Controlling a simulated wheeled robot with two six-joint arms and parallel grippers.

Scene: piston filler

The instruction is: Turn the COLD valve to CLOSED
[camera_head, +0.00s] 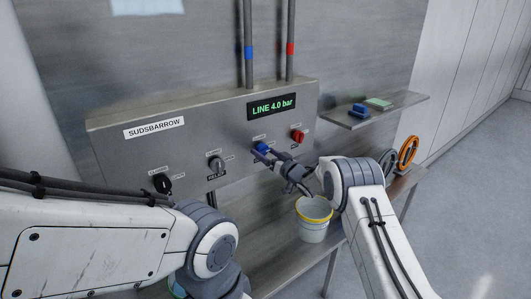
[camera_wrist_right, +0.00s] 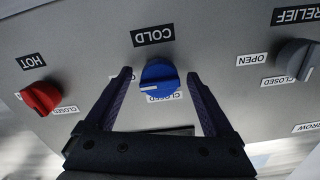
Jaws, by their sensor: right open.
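The COLD valve is a blue knob (camera_head: 261,147) on the grey panel, under the blue-banded pipe. In the right wrist view, where lettering is upside down, the blue knob (camera_wrist_right: 160,78) sits below the COLD label (camera_wrist_right: 153,36). A white mark on its face points to the left. A CLOSED label (camera_wrist_right: 165,97) is partly hidden behind the knob's lower edge. My right gripper (camera_wrist_right: 159,75) is open, one finger on each side of the knob, with gaps visible. It also shows at the knob in the head view (camera_head: 266,154). My left gripper is out of view.
The red HOT knob (camera_head: 297,136) is close on the right, the grey RELIEF knob (camera_head: 216,164) on the left. A black knob (camera_head: 162,183) is further left. The display (camera_head: 272,107) reads LINE 4.0 bar. A white bucket (camera_head: 313,224) stands below my right arm.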

